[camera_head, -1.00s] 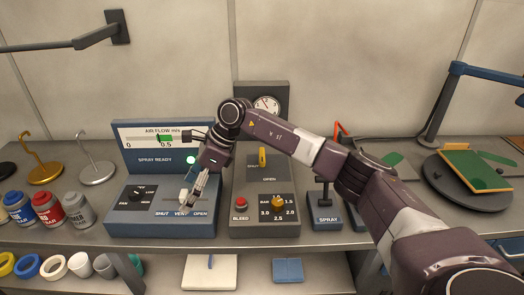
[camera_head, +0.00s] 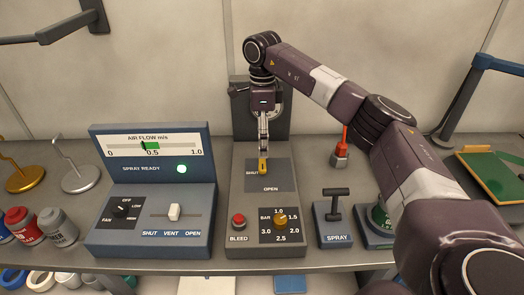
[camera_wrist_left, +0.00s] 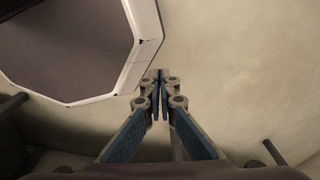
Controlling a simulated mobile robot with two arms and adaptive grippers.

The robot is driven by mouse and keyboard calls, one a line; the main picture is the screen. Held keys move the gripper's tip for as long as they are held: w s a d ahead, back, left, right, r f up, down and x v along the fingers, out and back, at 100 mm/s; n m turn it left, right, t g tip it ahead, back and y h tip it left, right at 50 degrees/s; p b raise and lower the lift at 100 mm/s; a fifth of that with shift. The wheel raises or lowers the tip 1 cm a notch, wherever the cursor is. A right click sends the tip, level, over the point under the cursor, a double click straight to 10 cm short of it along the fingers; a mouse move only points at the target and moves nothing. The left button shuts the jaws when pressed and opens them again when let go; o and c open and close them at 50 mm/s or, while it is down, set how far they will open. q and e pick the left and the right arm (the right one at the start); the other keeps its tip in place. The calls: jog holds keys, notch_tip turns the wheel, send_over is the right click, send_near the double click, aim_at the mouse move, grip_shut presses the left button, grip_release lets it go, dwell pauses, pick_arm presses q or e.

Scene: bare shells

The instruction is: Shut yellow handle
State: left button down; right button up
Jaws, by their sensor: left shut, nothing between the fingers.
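The small yellow handle (camera_head: 263,166) sits on the grey control panel (camera_head: 236,206), between the words SHUT and OPEN. It lies lengthwise up and down in the head view. My right gripper (camera_head: 263,155) points down with its fingertips at the handle's top end. The fingers look close together, but I cannot tell whether they hold the handle; they partly hide it. My left gripper (camera_wrist_left: 160,78) shows only in the left wrist view, with its fingers together and empty. It is away from the panel, out of the head view.
Left of the panel stands the air-flow box (camera_head: 150,235) with a white slider (camera_head: 174,212) and a lit green lamp (camera_head: 182,169). A red bleed button (camera_head: 238,221) and yellow pressure knob (camera_head: 280,219) are below the handle. A spray lever (camera_head: 335,205) stands to the right.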

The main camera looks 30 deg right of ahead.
aim_at(262, 160)
jog(key=f, duration=0.1)
jog(key=f+p, duration=0.1)
jog(key=f, duration=0.3)
jog(key=shift+s+a+f+p, duration=0.25)
jog(key=shift+s+a+p, duration=0.05)
jog(key=shift+s, duration=0.1)
jog(key=shift+w+f, duration=0.1)
jog(key=shift+f, duration=0.3)
jog(key=c, duration=1.2)
pick_arm(q)
jog(key=shift+s+a+r, duration=0.2)
jog(key=shift+s+r, duration=0.15)
jog(key=shift+r, duration=0.1)
jog(key=shift+s+a+r, duration=0.2)
jog(key=shift+s+r, duration=0.1)
jog(key=shift+r, duration=0.15)
pick_arm(e)
jog(key=shift+o, duration=0.2)
